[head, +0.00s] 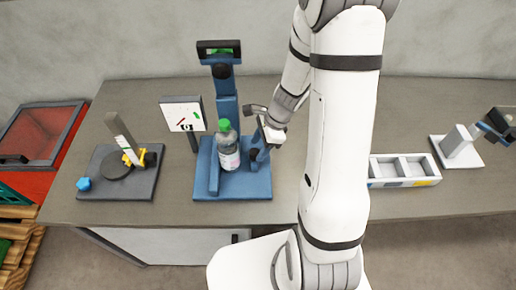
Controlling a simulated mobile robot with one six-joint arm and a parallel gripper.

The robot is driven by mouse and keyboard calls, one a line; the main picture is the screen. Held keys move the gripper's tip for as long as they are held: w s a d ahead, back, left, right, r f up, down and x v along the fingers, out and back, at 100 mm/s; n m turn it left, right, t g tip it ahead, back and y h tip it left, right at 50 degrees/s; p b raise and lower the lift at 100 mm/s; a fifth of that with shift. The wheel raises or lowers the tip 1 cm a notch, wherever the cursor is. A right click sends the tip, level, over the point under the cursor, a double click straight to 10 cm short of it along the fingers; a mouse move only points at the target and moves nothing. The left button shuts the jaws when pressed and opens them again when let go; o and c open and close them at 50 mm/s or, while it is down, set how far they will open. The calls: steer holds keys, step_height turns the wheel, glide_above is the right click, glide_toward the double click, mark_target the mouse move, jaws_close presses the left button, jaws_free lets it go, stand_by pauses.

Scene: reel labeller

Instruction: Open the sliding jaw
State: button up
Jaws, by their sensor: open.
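A blue fixture (245,187) stands on the table left of my arm, with a tall blue column at its back. A clear bottle (229,153) with a green cap and a pale label stands upright on its base. A blue block with a dark knob, which looks like the sliding jaw (258,153), is close to the bottle's right side; I cannot tell whether it touches the bottle. My gripper (260,121) is open, just above and right of this block. Its fingertips are small and partly hidden by the wrist, so contact with the jaw cannot be told.
A white panel (182,112) on a post stands left of the fixture. Further left is a dark base (140,188) with a disc, lever and blue knob. A divided tray (403,170) and a white-based device (456,150) are on the right. My arm hides the table's middle.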

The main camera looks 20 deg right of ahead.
steer(key=v, duration=0.5)
steer(key=shift+d+r, duration=0.2)
steer(key=shift+r, duration=0.15)
steer(key=s+a+r+n+t+h+b, duration=0.1)
steer(key=s+r+n+t+h+b, duration=0.2)
steer(key=s+r+n, duration=1)
steer(key=shift+s+r+n+h+b, duration=0.35)
steer(key=shift+n+h, duration=0.35)
steer(key=shift+n, duration=2.1)
steer(key=shift+w+a, duration=0.1)
steer(key=shift+a, duration=0.1)
